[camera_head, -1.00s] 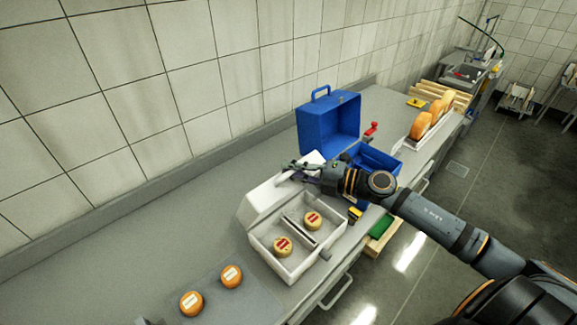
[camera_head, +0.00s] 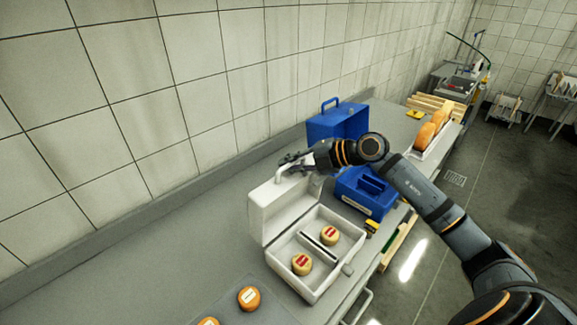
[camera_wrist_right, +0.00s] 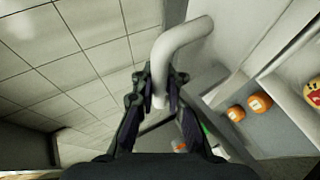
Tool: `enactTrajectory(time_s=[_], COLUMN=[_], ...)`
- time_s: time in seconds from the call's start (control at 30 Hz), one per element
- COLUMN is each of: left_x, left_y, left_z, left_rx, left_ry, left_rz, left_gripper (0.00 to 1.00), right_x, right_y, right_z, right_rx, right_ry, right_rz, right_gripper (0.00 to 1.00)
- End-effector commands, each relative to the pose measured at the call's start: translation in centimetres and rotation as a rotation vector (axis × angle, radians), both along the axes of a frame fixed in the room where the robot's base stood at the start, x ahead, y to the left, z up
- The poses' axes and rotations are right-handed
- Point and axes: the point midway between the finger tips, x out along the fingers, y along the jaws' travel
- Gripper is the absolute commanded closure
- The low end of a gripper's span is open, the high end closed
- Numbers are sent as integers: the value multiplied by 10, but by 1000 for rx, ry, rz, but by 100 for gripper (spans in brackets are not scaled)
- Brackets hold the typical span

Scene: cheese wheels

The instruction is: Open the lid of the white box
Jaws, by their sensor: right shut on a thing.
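The white box (camera_head: 326,282) stands on the counter with its lid (camera_head: 284,207) raised upright on the wall side. Two small cheese wheels with red labels, one nearer (camera_head: 302,264) and one farther (camera_head: 329,235), lie inside, on either side of a divider. My right gripper (camera_head: 287,167) is at the top of the lid. In the right wrist view its fingers (camera_wrist_right: 158,100) are shut on the white lid handle (camera_wrist_right: 183,40). My left gripper is not in view.
An open blue case (camera_head: 338,122) stands behind the box, with its blue lower part (camera_head: 367,194) beside my right arm. Orange cheese wheels (camera_head: 249,298) lie on a grey mat in front. Large cheese pieces (camera_head: 431,130) stand in a white tray farther back.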

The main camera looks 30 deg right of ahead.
Motion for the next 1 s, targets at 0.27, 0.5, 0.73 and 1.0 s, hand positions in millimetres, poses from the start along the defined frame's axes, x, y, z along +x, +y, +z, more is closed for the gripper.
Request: enactTrajectory(time_s=[0.27, 0.5, 0.73, 1.0], left_x=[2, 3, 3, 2], left_y=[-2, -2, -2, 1], left_z=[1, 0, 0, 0], left_rx=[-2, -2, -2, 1], left_ry=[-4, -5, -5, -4], left_rz=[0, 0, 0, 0], left_gripper=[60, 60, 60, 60], right_x=[1, 0, 0, -1], right_y=[0, 0, 0, 0], right_z=[3, 1, -1, -2], right_rx=[3, 2, 2, 2], right_ry=[-7, -2, 1, 4], right_rz=[-1, -1, 0, 1], right_gripper=[79, 64, 64, 64])
